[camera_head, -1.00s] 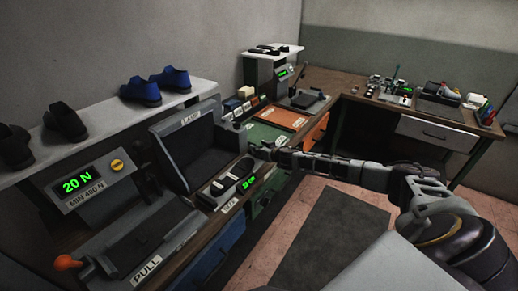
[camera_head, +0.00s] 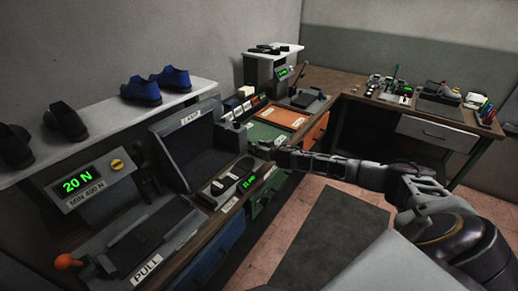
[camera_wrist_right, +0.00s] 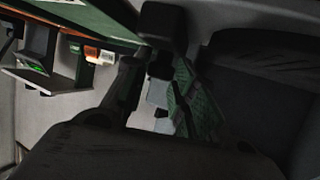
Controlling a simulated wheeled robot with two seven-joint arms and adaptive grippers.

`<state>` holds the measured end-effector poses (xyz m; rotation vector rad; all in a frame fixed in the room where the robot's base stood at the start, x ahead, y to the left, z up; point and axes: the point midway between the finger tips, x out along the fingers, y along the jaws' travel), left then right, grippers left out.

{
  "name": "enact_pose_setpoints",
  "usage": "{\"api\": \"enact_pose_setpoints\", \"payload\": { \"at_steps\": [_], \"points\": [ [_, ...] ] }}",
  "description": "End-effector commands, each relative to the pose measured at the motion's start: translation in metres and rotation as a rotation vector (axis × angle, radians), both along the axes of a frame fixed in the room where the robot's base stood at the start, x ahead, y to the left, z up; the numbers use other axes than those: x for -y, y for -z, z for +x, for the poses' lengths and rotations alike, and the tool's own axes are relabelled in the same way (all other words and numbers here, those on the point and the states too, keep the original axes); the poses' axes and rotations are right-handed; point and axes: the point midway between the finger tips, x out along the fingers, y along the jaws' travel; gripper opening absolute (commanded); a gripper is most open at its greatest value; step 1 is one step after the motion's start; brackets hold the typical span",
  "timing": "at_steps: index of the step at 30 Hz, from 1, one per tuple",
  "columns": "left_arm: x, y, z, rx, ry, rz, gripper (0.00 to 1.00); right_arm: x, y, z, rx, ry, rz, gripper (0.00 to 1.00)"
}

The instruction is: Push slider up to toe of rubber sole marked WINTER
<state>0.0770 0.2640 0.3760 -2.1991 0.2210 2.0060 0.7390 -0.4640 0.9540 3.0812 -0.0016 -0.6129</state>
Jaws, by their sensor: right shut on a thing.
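A grey sizing gauge (camera_head: 205,197) stands on the near bench edge, with a dark sole (camera_head: 239,169) lying lengthwise on it. A small dark block, perhaps the slider (camera_head: 217,187), shows at the sole's near end; whether they touch is too small to tell. No WINTER marking is readable. My right gripper (camera_head: 262,150) is just beyond the gauge's far end, low over the bench edge. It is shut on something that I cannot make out. In the right wrist view large dark shapes hide most of the grip. My left gripper is not in view.
A green mat (camera_head: 262,133) and an orange tray (camera_head: 284,117) lie beyond. Shoes stand on the white shelf (camera_head: 105,122).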

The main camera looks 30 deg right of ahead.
Motion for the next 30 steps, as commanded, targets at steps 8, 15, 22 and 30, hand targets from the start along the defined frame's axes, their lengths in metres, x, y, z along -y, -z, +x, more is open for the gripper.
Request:
{"api": "enact_pose_setpoints", "payload": {
  "at_steps": [8, 15, 22, 30],
  "points": [
    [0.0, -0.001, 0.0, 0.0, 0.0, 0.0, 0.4, -0.016, 0.002, -0.006, -0.002, -0.003, 0.003, 0.13],
    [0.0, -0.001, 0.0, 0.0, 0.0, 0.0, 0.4, -0.027, 0.001, -0.011, -0.002, -0.001, 0.002, 0.13],
    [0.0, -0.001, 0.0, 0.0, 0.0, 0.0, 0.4, -0.028, 0.001, -0.012, -0.001, -0.001, 0.002, 0.13],
    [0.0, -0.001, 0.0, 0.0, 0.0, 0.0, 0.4, -0.028, 0.001, -0.012, -0.002, -0.001, 0.0, 0.46]
  ]
}}
